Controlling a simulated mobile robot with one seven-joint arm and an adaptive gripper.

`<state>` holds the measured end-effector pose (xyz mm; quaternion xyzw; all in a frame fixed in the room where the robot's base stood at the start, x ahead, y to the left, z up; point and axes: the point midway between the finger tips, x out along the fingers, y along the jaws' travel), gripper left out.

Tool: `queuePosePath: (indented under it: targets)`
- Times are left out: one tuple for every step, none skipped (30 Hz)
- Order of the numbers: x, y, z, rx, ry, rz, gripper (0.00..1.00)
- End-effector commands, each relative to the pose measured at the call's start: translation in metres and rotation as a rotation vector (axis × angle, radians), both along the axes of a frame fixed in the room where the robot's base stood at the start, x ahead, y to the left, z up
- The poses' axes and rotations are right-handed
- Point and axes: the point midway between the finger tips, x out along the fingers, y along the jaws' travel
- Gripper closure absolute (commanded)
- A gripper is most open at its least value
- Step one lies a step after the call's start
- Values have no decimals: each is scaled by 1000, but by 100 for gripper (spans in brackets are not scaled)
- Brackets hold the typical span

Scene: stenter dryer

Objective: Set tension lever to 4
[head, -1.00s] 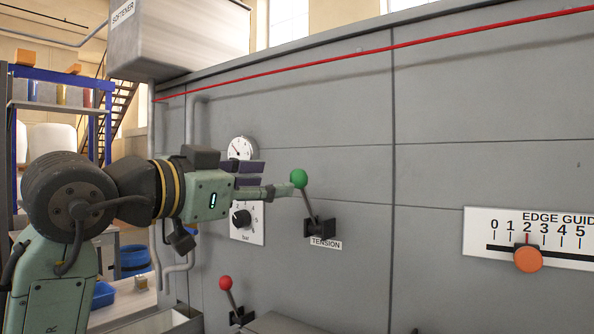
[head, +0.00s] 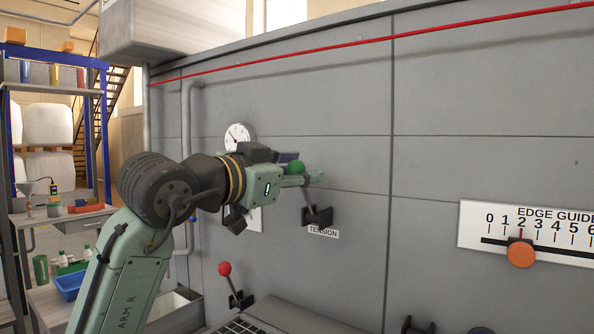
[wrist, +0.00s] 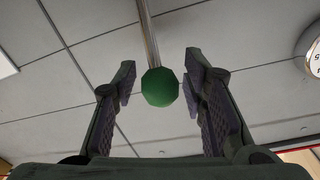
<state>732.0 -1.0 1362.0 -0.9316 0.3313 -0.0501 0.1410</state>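The tension lever (head: 308,198) is a metal rod with a green ball knob (head: 297,167), above a black bracket and a TENSION label (head: 323,233). The rod leans up and left from the bracket in the head view. My gripper (head: 311,178) is at the knob, its fingers overlapping it there. In the wrist view, the green knob (wrist: 160,87) sits between the two open fingers of my gripper (wrist: 160,78), with a gap on each side. No number scale shows beside this lever.
A round gauge (head: 238,137) is on the grey panel behind my wrist; the dial plate below is mostly hidden. A red-knobbed lever (head: 225,269) is lower left. The EDGE GUIDE scale (head: 540,233) with an orange knob (head: 521,253) is right. The panel between is clear.

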Motion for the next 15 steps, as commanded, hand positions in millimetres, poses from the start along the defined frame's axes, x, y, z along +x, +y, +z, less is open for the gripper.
queuePosePath:
  targets:
    - [0,0,0,0,0,0,67]
    - [0,0,0,0,0,0,69]
    - [0,0,0,0,0,0,71]
    - [0,0,0,0,0,0,73]
    - [0,0,0,0,0,0,75]
    - [0,0,0,0,0,0,78]
    - [0,0,0,0,0,0,80]
    - [0,0,0,0,0,0,82]
    - [0,0,0,0,0,0,85]
    - [0,0,0,0,0,0,87]
    - [0,0,0,0,0,0,89]
    - [0,0,0,0,0,0,91]
    - [0,0,0,0,0,0,93]
    - [0,0,0,0,0,0,95]
    - [0,0,0,0,0,0,98]
